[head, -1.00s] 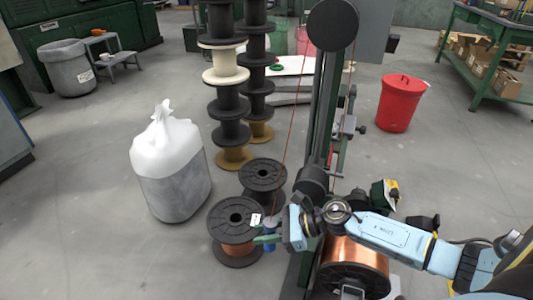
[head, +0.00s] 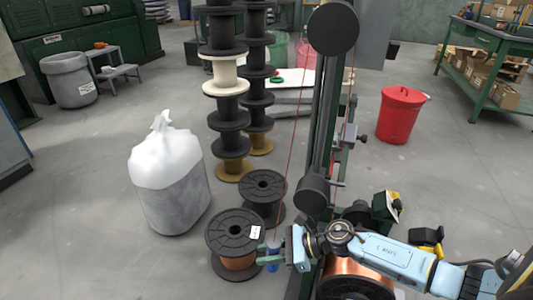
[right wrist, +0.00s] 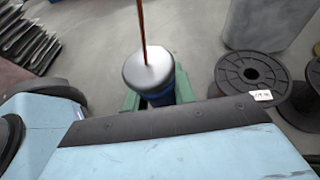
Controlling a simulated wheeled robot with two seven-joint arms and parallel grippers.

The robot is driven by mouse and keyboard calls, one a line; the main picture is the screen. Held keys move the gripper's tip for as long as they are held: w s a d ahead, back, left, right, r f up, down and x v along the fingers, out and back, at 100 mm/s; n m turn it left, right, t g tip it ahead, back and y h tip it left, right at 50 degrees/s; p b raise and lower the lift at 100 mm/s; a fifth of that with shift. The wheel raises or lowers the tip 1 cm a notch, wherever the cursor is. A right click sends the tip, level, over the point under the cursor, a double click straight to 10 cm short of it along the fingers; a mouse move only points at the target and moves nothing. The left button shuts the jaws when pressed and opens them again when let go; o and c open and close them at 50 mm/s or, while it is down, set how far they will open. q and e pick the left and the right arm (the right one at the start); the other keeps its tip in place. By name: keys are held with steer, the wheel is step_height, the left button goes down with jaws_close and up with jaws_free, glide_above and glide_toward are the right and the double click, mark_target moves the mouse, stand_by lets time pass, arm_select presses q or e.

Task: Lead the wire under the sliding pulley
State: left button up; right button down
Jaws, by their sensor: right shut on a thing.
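The thin red-brown wire (head: 290,165) runs from the large black upper pulley (head: 333,28) down to my right gripper (head: 269,255). The right gripper is shut on a blue cylinder with a pale cap (right wrist: 148,72), from whose top the wire rises in the right wrist view. A smaller black pulley (head: 313,194), seemingly the sliding one, sits low on the green column (head: 322,130). The gripper is below and left of that pulley; the wire passes left of it. The cylinder is mostly hidden by the fingers in the head view. My left gripper is not in view.
A copper wire spool (head: 350,270) is partly behind my right arm. Two black-flanged spools (head: 233,230) (head: 263,185) stand left of the gripper. Stacked spools (head: 225,110) rise behind.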

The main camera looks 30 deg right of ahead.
steer(key=s+d, duration=1)
steer(key=s, duration=0.2)
stand_by(0.7)
steer(key=shift+w, duration=0.15)
